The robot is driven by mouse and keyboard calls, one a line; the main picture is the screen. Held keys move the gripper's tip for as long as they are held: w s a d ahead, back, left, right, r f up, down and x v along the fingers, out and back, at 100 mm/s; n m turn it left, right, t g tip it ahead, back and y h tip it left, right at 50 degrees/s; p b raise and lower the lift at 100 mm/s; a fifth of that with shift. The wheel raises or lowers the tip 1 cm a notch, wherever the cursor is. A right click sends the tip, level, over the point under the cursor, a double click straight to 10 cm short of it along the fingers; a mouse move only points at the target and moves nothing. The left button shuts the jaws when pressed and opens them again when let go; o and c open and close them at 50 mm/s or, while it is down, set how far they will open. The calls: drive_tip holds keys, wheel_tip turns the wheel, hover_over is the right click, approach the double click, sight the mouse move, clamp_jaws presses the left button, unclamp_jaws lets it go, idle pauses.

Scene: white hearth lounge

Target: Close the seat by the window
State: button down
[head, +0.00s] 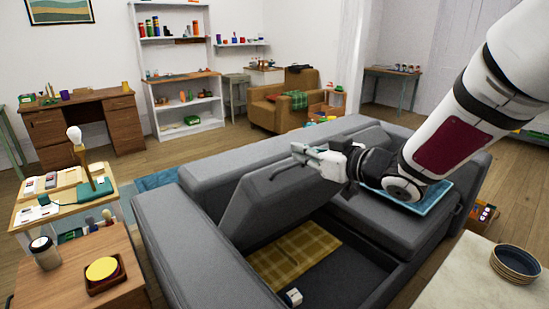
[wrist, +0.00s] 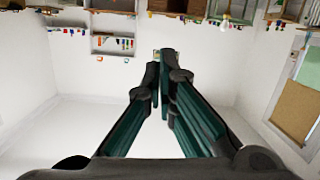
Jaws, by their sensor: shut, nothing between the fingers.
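The grey sofa (head: 185,245) has one seat (head: 262,205) tilted up, open over a dark storage box (head: 345,268). A yellow plaid cloth (head: 293,252) and a small white item (head: 292,297) lie inside the box. My gripper (head: 296,153) is at the upper edge of the raised seat, near its right end; I cannot tell whether they touch. In the wrist view its dark green fingers (wrist: 161,62) are shut with nothing between them. The seat does not show in the wrist view. My arm hides part of the sofa's right side.
A side table with a yellow-topped dish (head: 102,269) and a cup (head: 45,253) stands at left. A pale tabletop (head: 470,280) with dark bowls (head: 516,263) is at right. The wrist view shows walls and shelves upside down.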

drive_tip(key=b, duration=0.2)
hover_over(280, 170)
drive_tip(key=shift+w+a+f, duration=0.15)
drive_tip(key=shift+a+f, duration=0.3)
drive_tip(key=shift+f, duration=0.4)
drive_tip(key=shift+d+f, duration=0.2)
drive_tip(key=shift+f, duration=0.45)
drive_tip(key=shift+d+f, duration=0.2)
drive_tip(key=shift+f, duration=0.4)
drive_tip(key=shift+s+d+f, duration=0.2)
drive_tip(key=shift+s+f, duration=0.15)
drive_tip(key=shift+f, duration=0.15)
